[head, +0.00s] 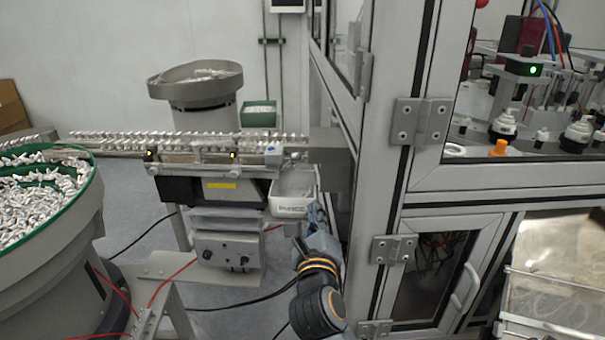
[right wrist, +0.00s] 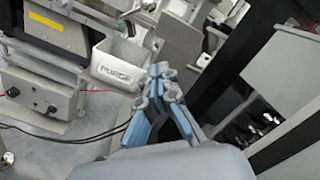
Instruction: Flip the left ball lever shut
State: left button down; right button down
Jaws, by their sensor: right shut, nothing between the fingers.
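My right arm rises from the bottom middle of the head view. Its gripper (head: 315,214) is beside the white purge bin (head: 292,209), at the bin's right, close to the machine frame. In the right wrist view the blue-grey fingers (right wrist: 160,76) are drawn together with nothing held. The purge bin (right wrist: 118,74) is just beyond and left of them there; I cannot tell whether they touch. I cannot make out the left ball lever for certain in either view. My left gripper is not in view.
A feed track (head: 180,140) full of small white parts runs above the bin into the machine enclosure (head: 395,165). A large bowl feeder (head: 60,240) stands at left, a smaller one (head: 190,88) behind. A control box (head: 228,251) sits below the track. Cables cross the floor.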

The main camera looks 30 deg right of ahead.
aim_at(294, 160)
jog(key=shift+w+d+r, duration=0.1)
dwell(0.3)
jog(key=w+d+r+p, duration=0.2)
jog(key=w+d+r, duration=0.1)
jog(key=w, duration=0.7)
jog(key=shift+d, duration=0.5)
jog(key=shift+w, duration=0.1)
jog(key=shift+r+p, duration=0.1)
jog(key=shift+p, duration=0.25)
